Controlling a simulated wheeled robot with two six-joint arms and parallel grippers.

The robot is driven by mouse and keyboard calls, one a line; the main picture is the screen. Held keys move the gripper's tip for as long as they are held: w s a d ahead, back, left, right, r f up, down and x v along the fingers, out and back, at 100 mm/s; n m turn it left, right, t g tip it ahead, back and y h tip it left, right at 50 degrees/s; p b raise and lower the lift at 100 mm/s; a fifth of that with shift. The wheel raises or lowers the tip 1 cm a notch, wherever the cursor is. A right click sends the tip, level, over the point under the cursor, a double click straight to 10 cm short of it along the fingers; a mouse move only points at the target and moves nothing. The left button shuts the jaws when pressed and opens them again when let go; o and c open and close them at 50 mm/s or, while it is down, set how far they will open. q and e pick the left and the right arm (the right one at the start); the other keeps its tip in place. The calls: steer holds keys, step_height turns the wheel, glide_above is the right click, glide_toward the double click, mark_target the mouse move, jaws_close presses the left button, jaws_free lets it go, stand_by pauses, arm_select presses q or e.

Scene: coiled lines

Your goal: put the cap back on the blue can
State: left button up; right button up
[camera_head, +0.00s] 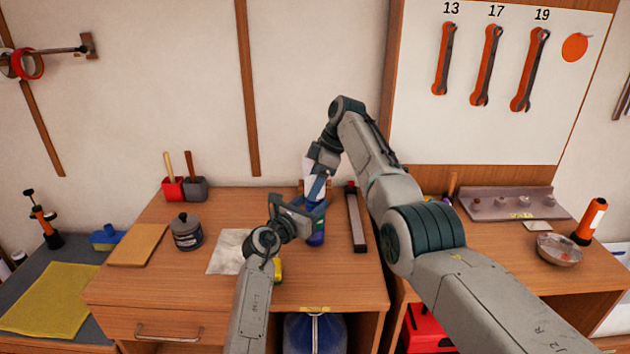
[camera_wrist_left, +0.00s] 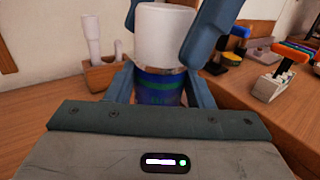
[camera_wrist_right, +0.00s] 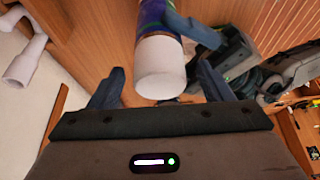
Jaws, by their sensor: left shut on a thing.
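The blue can (camera_head: 316,236) stands upright on the wooden bench, with green and purple bands low on its body. My left gripper (camera_head: 308,210) is shut around it; in the left wrist view the can (camera_wrist_left: 158,88) lies between its two fingers. The white cap (camera_wrist_left: 165,35) is on top of the can, in line with it; I cannot tell if it is fully seated. My right gripper (camera_wrist_right: 160,85) is above, its fingers on either side of the cap (camera_wrist_right: 161,68). Gaps show between fingers and cap, so it looks open.
A grey lidded pot (camera_head: 187,232), a pale cloth (camera_head: 228,252) and a brown board (camera_head: 138,245) lie to the left. A long grey bar-like tool (camera_head: 355,218) lies just right of the can. Red and grey holders (camera_head: 184,188) stand at the back.

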steer(key=shift+r, duration=0.1)
steer(key=v, duration=1.1)
steer(key=shift+d+r, duration=0.25)
steer(key=shift+r, duration=0.1)
arm_select(q)
steer(key=o, duration=1.4)
steer(key=shift+o, duration=0.2)
steer(key=b+v, duration=0.1)
steer(key=v, duration=0.9)
steer(key=shift+s+a, duration=0.25)
steer(key=shift+s, duration=0.1)
arm_select(e)
steer(key=shift+f, duration=0.65)
arm_select(q)
steer(key=shift+f, duration=0.1)
